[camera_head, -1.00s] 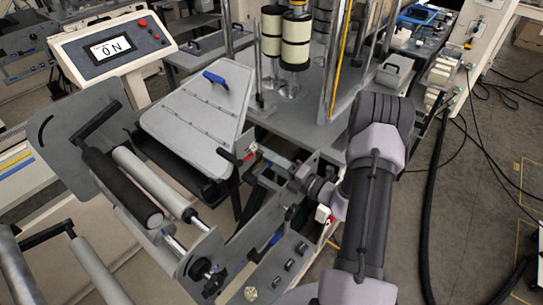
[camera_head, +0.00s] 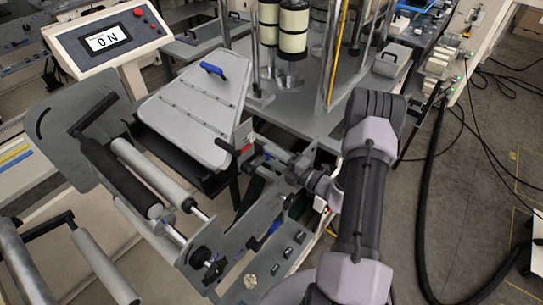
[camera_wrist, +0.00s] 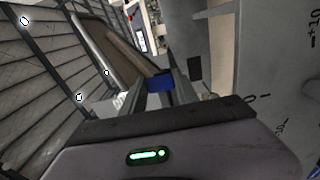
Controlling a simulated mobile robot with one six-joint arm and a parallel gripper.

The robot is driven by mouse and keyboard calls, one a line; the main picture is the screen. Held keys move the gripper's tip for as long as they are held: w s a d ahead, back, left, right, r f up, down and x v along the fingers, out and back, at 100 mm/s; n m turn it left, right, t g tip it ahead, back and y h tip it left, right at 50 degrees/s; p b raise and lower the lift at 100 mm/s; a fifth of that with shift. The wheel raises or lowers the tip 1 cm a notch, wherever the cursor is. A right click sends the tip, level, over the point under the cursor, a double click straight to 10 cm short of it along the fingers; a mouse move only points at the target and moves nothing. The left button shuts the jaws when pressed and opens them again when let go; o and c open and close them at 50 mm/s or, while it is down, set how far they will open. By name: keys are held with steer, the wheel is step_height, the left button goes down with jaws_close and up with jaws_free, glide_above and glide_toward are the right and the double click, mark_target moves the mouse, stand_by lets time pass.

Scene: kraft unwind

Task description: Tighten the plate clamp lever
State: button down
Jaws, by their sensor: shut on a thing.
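My gripper (camera_wrist: 160,90) is shut on a blue piece (camera_wrist: 160,82), which looks like the grip of the clamp lever. Only a short part of it shows between the two fingers, and the rest of the lever is hidden. Beside it in the wrist view is a grey plate (camera_wrist: 275,75) with dark scale marks and numbers. In the head view my arm reaches to the near side of the machine frame. My fingertips and the held piece cannot be made out there.
A grey hinged plate (camera_head: 195,110) with a blue handle (camera_head: 213,68) lies left of my wrist. Black and grey rollers (camera_head: 120,178) sit at the left. A control panel (camera_head: 108,40) reads ON. Black cables (camera_head: 432,190) run over open floor at the right.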

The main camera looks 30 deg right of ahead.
steer(key=c, duration=0.9)
jaws_free()
steer(key=shift+f, duration=0.1)
steer(key=shift+s+d, duration=0.1)
steer(key=p+v, duration=0.1)
steer(key=v, duration=1.6)
steer(key=shift+s, duration=0.15)
